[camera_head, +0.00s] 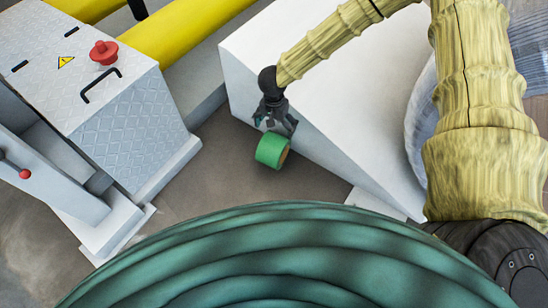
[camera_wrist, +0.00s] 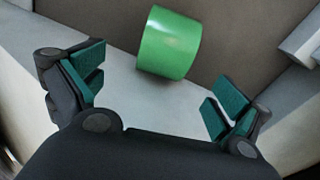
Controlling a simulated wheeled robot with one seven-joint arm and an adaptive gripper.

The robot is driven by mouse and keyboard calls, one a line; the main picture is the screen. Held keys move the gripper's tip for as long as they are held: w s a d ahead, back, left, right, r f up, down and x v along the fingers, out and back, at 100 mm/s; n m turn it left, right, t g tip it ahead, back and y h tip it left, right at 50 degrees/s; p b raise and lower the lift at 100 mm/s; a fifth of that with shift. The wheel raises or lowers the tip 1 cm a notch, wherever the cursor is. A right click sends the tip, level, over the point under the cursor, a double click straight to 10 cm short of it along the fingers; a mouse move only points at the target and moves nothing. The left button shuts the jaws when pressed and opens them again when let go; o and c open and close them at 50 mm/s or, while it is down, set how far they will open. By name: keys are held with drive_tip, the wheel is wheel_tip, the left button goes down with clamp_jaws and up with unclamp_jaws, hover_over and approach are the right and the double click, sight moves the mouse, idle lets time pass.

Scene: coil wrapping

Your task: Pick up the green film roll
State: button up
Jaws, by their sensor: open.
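The green film roll (camera_head: 271,150) is a short cylinder with a brown core end, in the middle of the head view. In the wrist view the roll (camera_wrist: 169,42) shows at top centre, tilted, beyond the fingertips. My gripper (camera_head: 274,122) is just above and beside the roll in the head view, with its fingers spread. In the wrist view my gripper (camera_wrist: 156,92) has its two teal-padded fingers wide apart with nothing between them. The roll is apart from both pads there. What bears the roll is hard to tell.
A pale sloped block (camera_head: 330,110) stands right beside the roll and under my arm. A grey machine cabinet (camera_head: 110,120) with a red button (camera_head: 104,52) stands at left. Yellow rails (camera_head: 180,35) run behind. Brown floor (camera_head: 205,180) is clear between cabinet and block.

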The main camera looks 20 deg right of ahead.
sight(273, 141)
drive_tip(key=shift+w+f+b, duration=0.65)
drive_tip(key=shift+w+b, duration=0.05)
drive_tip(key=shift+b, duration=0.05)
drive_tip(key=shift+a+f, duration=0.1)
drive_tip(key=shift+f, duration=0.05)
wheel_tip(273, 141, down, 5)
drive_tip(key=b, duration=0.3)
drive_tip(key=shift+f, duration=0.1)
wheel_tip(273, 141, down, 5)
drive_tip(key=b, duration=0.4)
drive_tip(key=shift+w, duration=0.1)
drive_tip(key=c, duration=1.8)
